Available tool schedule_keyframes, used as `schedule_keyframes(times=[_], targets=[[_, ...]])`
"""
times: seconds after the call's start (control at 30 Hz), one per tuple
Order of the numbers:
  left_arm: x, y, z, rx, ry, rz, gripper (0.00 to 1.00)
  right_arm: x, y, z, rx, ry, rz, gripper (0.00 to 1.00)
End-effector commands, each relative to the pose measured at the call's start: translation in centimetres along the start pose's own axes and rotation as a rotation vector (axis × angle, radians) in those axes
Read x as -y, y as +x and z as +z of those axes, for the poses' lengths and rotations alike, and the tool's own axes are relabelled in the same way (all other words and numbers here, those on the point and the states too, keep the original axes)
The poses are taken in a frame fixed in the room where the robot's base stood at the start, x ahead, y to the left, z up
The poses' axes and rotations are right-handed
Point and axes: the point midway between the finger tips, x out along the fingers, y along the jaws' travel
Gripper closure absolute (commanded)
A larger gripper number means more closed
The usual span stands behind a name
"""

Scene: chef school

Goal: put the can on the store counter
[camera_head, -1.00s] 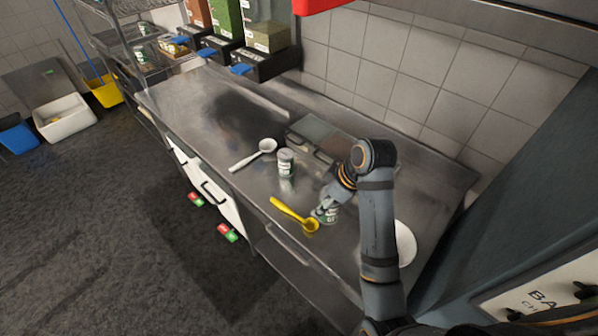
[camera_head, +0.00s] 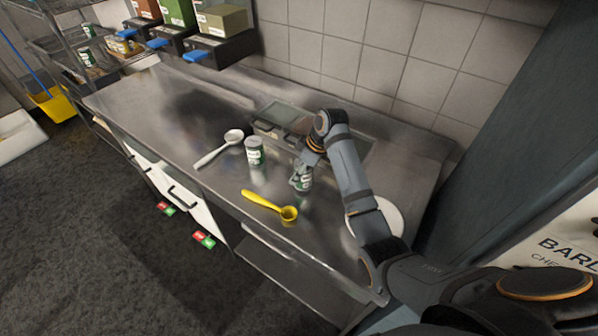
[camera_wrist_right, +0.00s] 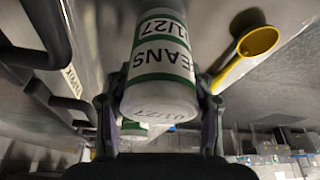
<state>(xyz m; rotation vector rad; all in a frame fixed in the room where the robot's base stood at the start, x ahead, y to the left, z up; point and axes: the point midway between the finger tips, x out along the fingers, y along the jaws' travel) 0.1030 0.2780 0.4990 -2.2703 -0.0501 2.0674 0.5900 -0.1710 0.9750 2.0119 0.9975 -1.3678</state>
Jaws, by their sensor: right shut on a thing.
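My right gripper (camera_head: 301,178) is shut on a white can (camera_head: 303,185) with a green-banded label, over the steel counter (camera_head: 180,115). In the right wrist view, the can (camera_wrist_right: 162,55) sits between the two fingers (camera_wrist_right: 160,105), with part of the word "BEANS" readable. I cannot tell whether its base is clear of the counter. A second, similar can (camera_head: 254,152) stands upright on the counter, left of the held one. My left gripper is out of view.
A yellow spoon (camera_head: 265,203) and a white ladle (camera_head: 219,148) lie on the counter near the cans. A white plate (camera_head: 388,214) is partly hidden by my right arm. Dispensers (camera_head: 215,50) hang at the back. The counter's left part is clear.

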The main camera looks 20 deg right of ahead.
Motion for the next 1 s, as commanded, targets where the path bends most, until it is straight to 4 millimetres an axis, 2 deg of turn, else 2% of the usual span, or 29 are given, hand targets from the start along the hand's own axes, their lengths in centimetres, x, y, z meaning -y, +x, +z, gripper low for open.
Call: schedule_keyframes(times=[0.07, 0.43, 0.47, 0.6, 0.9, 1.0], targets=[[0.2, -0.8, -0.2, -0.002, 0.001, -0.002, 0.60, 0.0, 0.5, 0.2, -0.001, 0.000, 0.001, 1.00], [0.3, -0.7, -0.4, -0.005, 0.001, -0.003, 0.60, 0.0, 1.3, 0.5, -0.003, -0.001, 0.002, 1.00], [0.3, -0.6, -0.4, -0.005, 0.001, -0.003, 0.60, 0.0, 1.4, 0.5, -0.002, -0.001, 0.002, 0.44], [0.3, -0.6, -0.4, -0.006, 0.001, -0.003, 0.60, 0.0, 1.4, 0.5, -0.002, -0.001, 0.002, 0.25], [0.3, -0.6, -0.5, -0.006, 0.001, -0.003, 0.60, 0.0, 1.3, 0.5, -0.002, -0.001, 0.002, 0.23], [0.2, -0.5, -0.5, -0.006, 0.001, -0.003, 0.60, -0.1, 0.7, 0.4, -0.002, -0.001, 0.004, 0.23]])
